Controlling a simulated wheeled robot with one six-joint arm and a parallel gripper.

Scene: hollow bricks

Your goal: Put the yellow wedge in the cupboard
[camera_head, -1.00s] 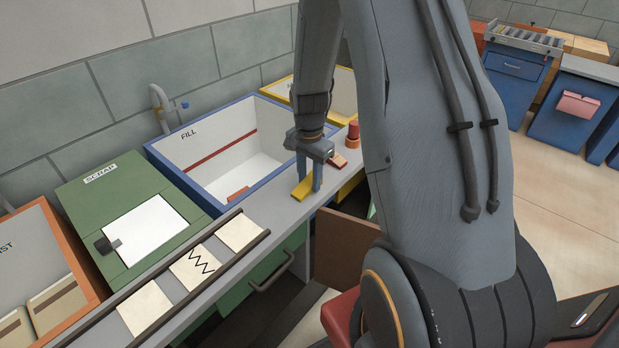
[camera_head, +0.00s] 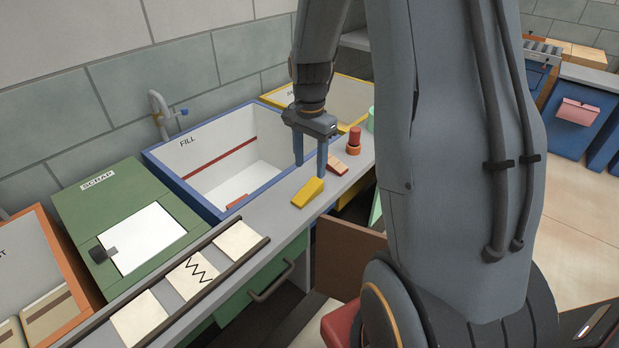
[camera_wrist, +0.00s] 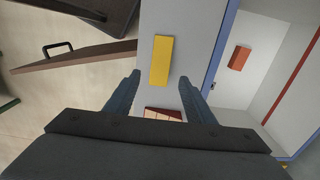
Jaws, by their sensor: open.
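The yellow wedge (camera_head: 308,192) lies on the grey counter (camera_head: 262,222) in front of the blue FILL bin. It also shows in the wrist view (camera_wrist: 161,60), just beyond the fingertips. My gripper (camera_head: 310,170) is open and empty, pointing down above the counter, a little behind and above the wedge. Both fingers also show in the wrist view (camera_wrist: 160,79). A brown cupboard door (camera_head: 345,255) stands swung open below the counter edge. It shows at the left of the wrist view (camera_wrist: 75,56) with a dark handle. The cupboard's inside is hidden.
The FILL bin (camera_head: 175,172) stands behind the counter, with a red block inside. A pinkish slatted block (camera_head: 338,165) and a red-and-orange piece (camera_head: 354,140) stand close behind the gripper. A green SCRAP box (camera_head: 130,225) and a rail of pale tiles (camera_head: 190,277) are at left.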

